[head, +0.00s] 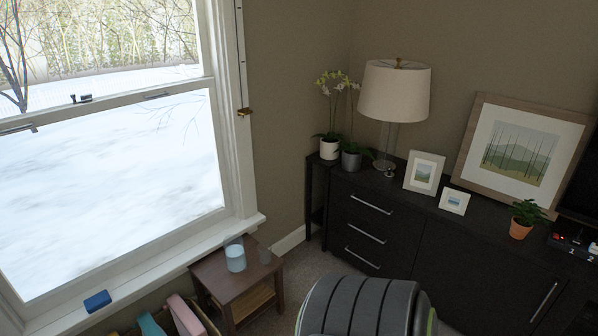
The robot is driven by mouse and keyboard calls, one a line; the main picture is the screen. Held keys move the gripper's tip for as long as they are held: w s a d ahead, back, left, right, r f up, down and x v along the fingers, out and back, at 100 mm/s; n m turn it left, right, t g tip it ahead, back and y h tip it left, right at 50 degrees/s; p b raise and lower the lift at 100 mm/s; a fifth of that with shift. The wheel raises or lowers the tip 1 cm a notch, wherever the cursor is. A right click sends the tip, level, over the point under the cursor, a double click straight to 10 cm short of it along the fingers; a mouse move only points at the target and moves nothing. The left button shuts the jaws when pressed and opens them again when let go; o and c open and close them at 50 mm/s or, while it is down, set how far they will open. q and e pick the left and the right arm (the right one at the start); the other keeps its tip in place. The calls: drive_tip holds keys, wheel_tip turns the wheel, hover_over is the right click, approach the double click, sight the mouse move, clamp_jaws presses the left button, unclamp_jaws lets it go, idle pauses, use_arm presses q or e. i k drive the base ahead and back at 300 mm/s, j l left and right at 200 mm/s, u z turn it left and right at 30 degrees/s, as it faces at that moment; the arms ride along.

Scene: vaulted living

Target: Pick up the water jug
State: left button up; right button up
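A pale blue, rounded vessel (235,258), which may be the water jug, stands upright on a small brown side table (240,285) below the window. No handle or spout can be made out on it at this size.
A rounded dark grey striped thing (360,308) fills the bottom centre, right of the table. A bin with colourful items (186,316) stands left of it. A blue block (97,301) lies on the windowsill. A black cabinet (385,228) bears a lamp (395,92), frames and plants.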

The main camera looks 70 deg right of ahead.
sight(234, 255)
drive_tip(key=z, duration=1.75)
drive_tip(key=u, duration=3.35)
drive_tip(key=z, duration=3.35)
